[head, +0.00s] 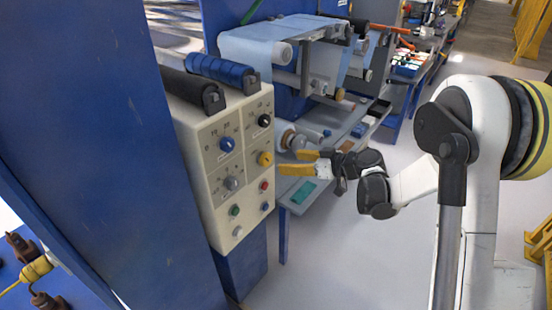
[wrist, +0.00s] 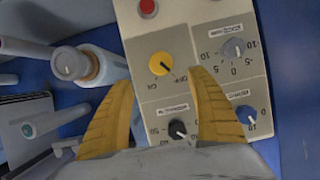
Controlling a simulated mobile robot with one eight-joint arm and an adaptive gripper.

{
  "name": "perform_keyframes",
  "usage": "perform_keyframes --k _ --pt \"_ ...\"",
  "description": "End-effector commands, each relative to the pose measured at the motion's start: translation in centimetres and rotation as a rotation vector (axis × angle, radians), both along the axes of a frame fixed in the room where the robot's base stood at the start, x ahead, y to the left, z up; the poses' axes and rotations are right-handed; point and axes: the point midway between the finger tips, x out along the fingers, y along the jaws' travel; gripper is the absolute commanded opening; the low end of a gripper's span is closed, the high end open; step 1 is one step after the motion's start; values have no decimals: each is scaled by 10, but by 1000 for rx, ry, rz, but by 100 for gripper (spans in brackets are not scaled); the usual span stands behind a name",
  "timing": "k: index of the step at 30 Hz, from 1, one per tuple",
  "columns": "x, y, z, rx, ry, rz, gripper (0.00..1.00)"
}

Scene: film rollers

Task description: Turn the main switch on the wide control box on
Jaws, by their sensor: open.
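The wide control box (head: 210,160) is a cream panel on the blue machine frame, with several knobs and buttons. Its yellow rotary knob (head: 265,158) has ON and OFF marks and appears to be the main switch; it also shows in the wrist view (wrist: 161,62). Its dark pointer mark seems turned toward the OFF side, lower right in the wrist view. My gripper (head: 284,162) is open, its yellow fingers pointing at the knob from the right. In the wrist view the fingers (wrist: 160,80) spread either side below the knob, apparently not touching it.
Nearby on the panel are a black knob (wrist: 180,130), a blue knob (wrist: 246,114), a grey knob (wrist: 234,48) and a red button (wrist: 148,8). Rollers (head: 225,75) lie above the box. A roller end (wrist: 75,64) juts out beside it.

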Motion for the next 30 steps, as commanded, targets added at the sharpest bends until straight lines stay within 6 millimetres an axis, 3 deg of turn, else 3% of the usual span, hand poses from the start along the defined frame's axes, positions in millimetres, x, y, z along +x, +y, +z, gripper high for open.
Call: perform_keyframes --k 16,29,30 --pt "51 69 -38 -1 1 1 67" --pt "58 78 -40 -1 1 0 67" --pt "58 78 -40 -1 1 0 59"
